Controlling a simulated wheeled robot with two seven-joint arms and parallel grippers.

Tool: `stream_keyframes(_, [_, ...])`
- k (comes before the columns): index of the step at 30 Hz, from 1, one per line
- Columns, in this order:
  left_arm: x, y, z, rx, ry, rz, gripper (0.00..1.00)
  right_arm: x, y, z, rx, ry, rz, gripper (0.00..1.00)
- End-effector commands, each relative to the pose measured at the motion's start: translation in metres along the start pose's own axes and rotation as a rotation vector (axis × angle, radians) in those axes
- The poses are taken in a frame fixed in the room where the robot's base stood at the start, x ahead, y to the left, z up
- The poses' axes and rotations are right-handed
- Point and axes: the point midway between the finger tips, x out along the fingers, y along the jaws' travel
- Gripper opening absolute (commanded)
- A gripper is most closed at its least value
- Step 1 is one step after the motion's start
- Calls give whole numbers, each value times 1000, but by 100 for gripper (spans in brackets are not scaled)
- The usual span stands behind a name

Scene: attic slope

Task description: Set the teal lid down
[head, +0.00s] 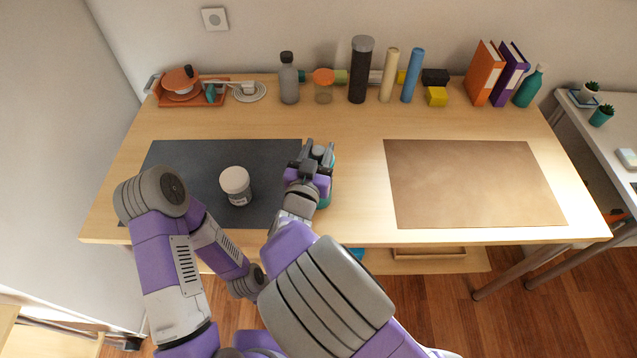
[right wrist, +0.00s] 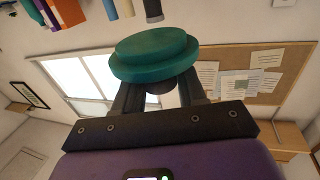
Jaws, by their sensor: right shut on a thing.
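The teal lid (right wrist: 155,55) is a round stepped disc. In the right wrist view it sits at the fingertips of my right gripper (right wrist: 160,95), which is shut on it. In the head view my right gripper (head: 313,163) is over the right edge of the dark mat, and only a teal sliver of the lid (head: 326,196) shows beside it. My gripper hides most of the lid there, so I cannot tell whether it touches the table. My left arm reaches in from the left, but its gripper is not visible.
A grey jar with a white top (head: 236,185) stands on the dark mat (head: 190,160), left of my right gripper. The brown mat (head: 470,185) on the right is empty. An orange tray (head: 165,98), bottles, cylinders, blocks and books (head: 487,72) line the table's back.

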Motion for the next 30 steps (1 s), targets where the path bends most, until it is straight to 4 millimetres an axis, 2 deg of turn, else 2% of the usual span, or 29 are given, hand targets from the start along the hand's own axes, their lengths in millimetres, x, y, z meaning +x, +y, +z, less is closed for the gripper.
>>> stream_keyframes(1, [6,-2,0,0,0,0,43,0,0,13,-6,-1,0,11])
stream_keyframes(4, [14,-5,-1,0,0,0,43,0,0,31,-7,-1,0,11])
stream_keyframes(11, [21,-8,-1,0,0,0,43,0,0,50,-3,0,0,11])
stream_keyframes(19, [34,-13,-2,0,0,0,43,0,1,90,-6,-2,0,11])
stream_keyframes(30, [36,-13,-2,0,0,0,43,0,0,93,-1,-1,0,11])
